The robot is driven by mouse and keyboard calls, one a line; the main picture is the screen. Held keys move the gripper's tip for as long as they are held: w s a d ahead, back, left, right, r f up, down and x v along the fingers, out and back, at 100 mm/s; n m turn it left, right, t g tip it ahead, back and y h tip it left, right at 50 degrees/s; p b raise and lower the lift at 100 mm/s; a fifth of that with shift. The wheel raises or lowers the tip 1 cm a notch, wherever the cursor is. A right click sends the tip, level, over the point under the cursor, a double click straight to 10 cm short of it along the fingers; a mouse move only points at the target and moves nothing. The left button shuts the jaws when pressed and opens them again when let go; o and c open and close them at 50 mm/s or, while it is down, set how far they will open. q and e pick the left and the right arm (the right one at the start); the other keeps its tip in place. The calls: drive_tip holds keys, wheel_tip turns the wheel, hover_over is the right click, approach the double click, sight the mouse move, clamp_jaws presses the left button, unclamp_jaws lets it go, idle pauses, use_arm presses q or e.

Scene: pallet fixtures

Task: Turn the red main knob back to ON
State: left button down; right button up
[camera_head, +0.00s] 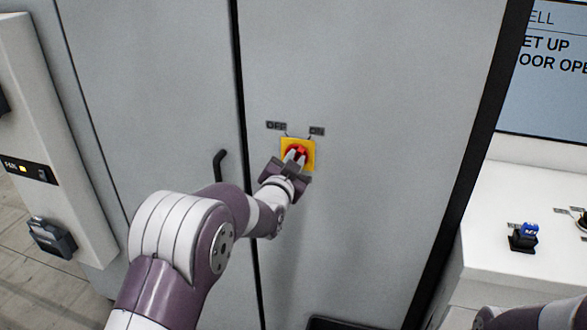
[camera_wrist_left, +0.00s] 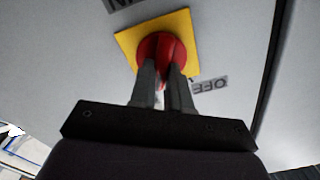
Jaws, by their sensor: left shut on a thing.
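The red main knob (camera_head: 297,150) sits on a yellow square plate (camera_head: 309,146) on the grey cabinet door. An OFF label (camera_head: 276,125) is above it to the left and an ON label (camera_head: 317,131) is above it to the right. My left gripper (camera_head: 294,158) is shut on the knob's grip. In the left wrist view the two dark fingers (camera_wrist_left: 160,85) straddle the raised bar of the red knob (camera_wrist_left: 151,46), and the yellow plate (camera_wrist_left: 127,40) lies behind it. The fingers hide part of the knob, so I cannot tell exactly where it points. My right gripper is not in view.
A dark door handle (camera_head: 219,165) is left of the knob, by the door gap. A white bench (camera_head: 510,200) with a blue-topped device (camera_head: 527,231) stands at the right, under a screen (camera_head: 553,75). A white panel (camera_head: 45,140) stands at the left.

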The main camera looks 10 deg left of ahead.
use_arm(q)
drive_tip(key=shift+f, duration=0.2)
idle(0.4)
drive_tip(key=c, duration=1.1)
unclamp_jaws()
drive_tip(key=shift+r, duration=0.15)
drive_tip(key=shift+s, duration=0.1)
drive_tip(key=shift+s+b, duration=0.35)
drive_tip(key=shift+b, duration=0.05)
drive_tip(key=s+b, duration=0.1)
drive_tip(key=s, duration=0.5)
drive_tip(key=s+b, duration=0.2)
drive_tip(key=s, duration=0.3)
drive_tip(key=shift+s+a, duration=0.2)
drive_tip(key=shift+s, duration=0.2)
